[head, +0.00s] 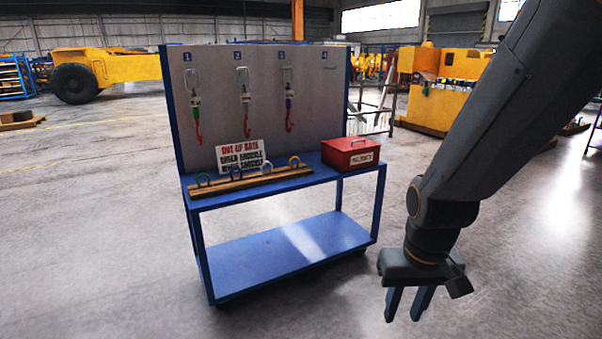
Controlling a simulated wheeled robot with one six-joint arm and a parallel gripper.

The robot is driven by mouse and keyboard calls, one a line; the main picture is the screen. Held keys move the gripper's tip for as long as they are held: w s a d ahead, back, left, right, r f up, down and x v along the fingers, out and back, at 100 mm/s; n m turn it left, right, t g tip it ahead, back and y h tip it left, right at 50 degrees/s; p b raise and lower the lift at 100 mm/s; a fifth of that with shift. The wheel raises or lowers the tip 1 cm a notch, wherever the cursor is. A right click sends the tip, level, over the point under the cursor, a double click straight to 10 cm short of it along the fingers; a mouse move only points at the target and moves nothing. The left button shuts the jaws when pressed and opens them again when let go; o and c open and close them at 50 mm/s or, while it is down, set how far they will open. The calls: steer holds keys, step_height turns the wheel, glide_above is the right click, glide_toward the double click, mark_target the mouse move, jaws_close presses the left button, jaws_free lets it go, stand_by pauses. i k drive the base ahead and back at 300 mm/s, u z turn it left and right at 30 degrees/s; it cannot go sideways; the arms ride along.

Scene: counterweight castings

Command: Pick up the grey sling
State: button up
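Three slings with red lower hooks hang on the upright grey panel of a blue trolley in the head view. The one under number 1 (196,113) has a green band, and the one under number 3 (289,104) has a purple band. The middle one, under number 2 (246,112), looks dull grey-green; its colour is too small to tell surely. The peg under number 4 (329,67) is bare. My gripper (407,306) points down at the right of the trolley, apart from it. Its fingers are spread, with nothing between them.
A wooden rack (250,182) with several coloured shackles lies on the trolley's top shelf (300,187). An "out of date" sign (241,156) leans behind it. A red box (351,154) stands at the shelf's right end. The lower shelf (270,255) is empty.

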mark_target(246, 97)
steer(key=z, duration=0.45)
steer(key=i, duration=2.9)
steer(key=u, duration=1.4)
steer(key=i, duration=0.8)
steer(key=u, duration=0.6)
